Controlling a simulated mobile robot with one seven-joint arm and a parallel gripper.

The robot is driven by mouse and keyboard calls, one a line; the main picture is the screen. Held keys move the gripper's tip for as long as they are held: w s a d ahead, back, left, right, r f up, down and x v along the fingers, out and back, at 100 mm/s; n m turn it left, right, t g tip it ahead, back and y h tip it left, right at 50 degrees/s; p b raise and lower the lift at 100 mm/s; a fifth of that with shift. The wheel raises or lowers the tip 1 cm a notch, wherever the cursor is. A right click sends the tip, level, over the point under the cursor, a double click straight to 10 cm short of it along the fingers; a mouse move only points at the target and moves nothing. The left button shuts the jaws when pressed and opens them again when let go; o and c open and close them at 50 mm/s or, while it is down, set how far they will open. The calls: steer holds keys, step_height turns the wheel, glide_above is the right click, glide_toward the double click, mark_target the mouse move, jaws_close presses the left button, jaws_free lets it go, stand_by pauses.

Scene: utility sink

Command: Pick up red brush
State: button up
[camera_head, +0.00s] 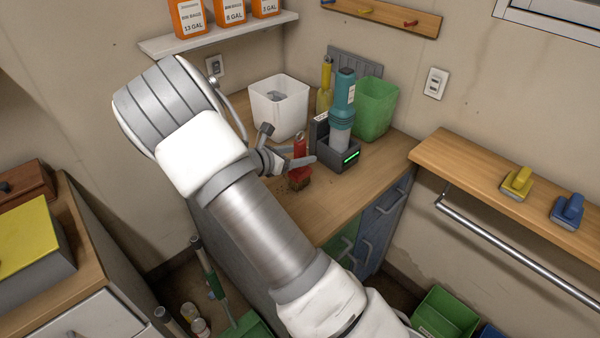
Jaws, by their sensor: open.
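The red brush (300,146) stands on the wooden counter (350,196), with its red handle up and its brown bristles (299,175) down. My gripper (287,148) is at the brush, with one finger reaching across the near right side of it and another part showing behind to the left. The jaws are open around or right beside the handle; I cannot tell exactly which from this view. My arm hides part of the gripper and the counter's left part.
A black holder (327,155) with a teal device (343,100) stands just right of the brush. A white bin (279,108), a yellow bottle (325,88) and a green bin (375,108) stand behind. The counter's front right is clear.

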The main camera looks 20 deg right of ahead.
steer(key=x, duration=0.3)
steer(key=shift+d, duration=0.15)
jaws_close()
stand_by(1.2)
